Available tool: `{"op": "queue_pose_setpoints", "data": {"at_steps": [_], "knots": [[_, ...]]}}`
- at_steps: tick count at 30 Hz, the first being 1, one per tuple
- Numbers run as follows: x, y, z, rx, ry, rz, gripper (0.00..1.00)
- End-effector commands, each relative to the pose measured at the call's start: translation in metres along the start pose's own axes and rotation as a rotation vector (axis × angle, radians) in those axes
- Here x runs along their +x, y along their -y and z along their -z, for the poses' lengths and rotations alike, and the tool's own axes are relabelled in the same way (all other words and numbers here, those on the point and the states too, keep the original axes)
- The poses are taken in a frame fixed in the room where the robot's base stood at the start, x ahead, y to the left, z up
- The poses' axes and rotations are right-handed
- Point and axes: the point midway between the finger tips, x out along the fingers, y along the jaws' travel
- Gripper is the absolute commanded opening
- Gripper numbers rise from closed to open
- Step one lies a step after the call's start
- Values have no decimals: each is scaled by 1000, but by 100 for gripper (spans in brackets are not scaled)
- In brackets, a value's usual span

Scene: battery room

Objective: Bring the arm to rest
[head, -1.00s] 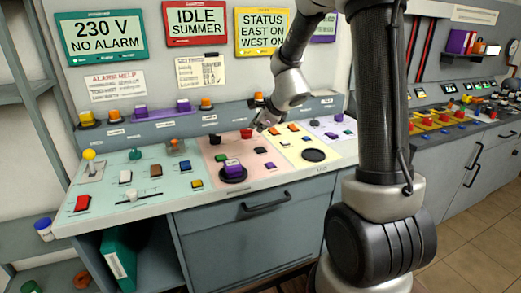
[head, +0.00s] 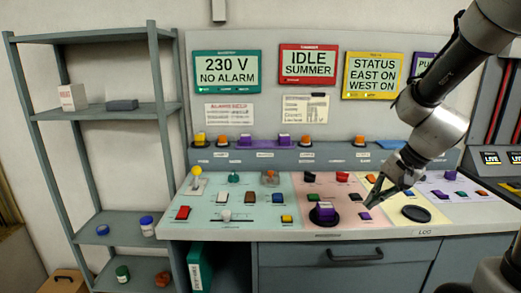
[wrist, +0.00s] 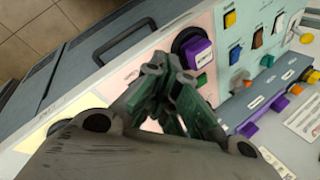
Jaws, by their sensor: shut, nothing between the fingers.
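My gripper (head: 382,196) hangs over the right part of the control desk (head: 300,232), above the border of the pink and yellow panels. Its fingers point down and to the left. In the wrist view my gripper (wrist: 172,122) has its fingertips together with nothing held. It is in front of the pink panel, close to a large purple button on a black round base (wrist: 194,50). In the head view that purple button (head: 324,210) stands left of my gripper. I cannot tell whether the fingertips touch the panel.
Signs on the wall read "230 V NO ALARM" (head: 227,71), "IDLE SUMMER" (head: 309,63) and "STATUS EAST ON WEST ON" (head: 372,74). A grey shelf rack (head: 120,112) with boxes and jars stands at the left. A yellow-topped lever (head: 197,171) rises from the green panel.

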Motion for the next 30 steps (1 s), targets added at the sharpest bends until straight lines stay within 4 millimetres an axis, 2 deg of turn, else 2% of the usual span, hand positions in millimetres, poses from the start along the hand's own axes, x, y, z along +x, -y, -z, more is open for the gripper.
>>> {"op": "queue_pose_setpoints", "data": {"at_steps": [1,3,6,9,12,18,30], "knots": [[-19,-14,-16,-123,8,-45,0],[-46,-38,-36,-304,20,-127,0],[-84,-73,-59,-533,13,-246,0],[-117,-99,-73,-683,-34,-336,0],[-139,-110,-80,-756,-109,-368,0],[-159,-104,-90,-804,-217,-324,0],[-161,-103,-91,-809,-227,-318,0]]}}
